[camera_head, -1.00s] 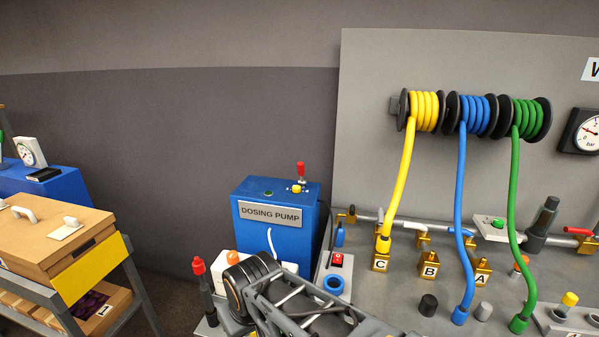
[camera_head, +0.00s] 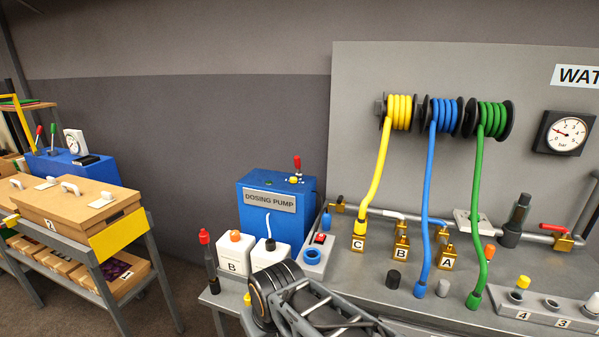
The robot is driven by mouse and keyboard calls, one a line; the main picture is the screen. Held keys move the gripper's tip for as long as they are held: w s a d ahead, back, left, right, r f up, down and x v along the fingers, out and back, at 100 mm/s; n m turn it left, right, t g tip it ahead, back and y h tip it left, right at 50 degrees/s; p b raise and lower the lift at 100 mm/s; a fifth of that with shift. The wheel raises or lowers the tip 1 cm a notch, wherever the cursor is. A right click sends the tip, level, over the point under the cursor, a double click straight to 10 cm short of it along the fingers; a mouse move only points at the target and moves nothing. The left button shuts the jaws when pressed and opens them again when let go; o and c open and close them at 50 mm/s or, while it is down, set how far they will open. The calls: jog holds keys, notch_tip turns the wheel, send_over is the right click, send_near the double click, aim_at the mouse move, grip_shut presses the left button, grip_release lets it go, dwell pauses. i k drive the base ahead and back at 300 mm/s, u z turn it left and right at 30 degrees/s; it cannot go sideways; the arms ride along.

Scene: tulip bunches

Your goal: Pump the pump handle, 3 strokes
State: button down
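The blue dosing pump box (camera_head: 305,220) stands at the left end of the grey bench. It carries a "DOSING PUMP" label, and a short red-topped lever (camera_head: 297,165) stands upright on its top. A dark upright post with a red knob (camera_head: 205,240) stands at the bench's left end. A black upright post (camera_head: 517,215) stands farther right on the bench. I cannot tell which of these is the pump handle. My arm crosses the bottom middle, in front of the bench. My gripper is not in view, and nothing shows it touching any of these.
Yellow, blue and green hoses (camera_head: 478,190) hang from reels to the bench. A pressure gauge (camera_head: 567,134) is on the board. A cart with wooden boxes (camera_head: 75,212) stands left, with floor between cart and bench.

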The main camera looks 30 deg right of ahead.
aim_at(297, 158)
jog(key=u, duration=0.45)
jog(key=i, duration=1.05)
jog(key=z, duration=0.5)
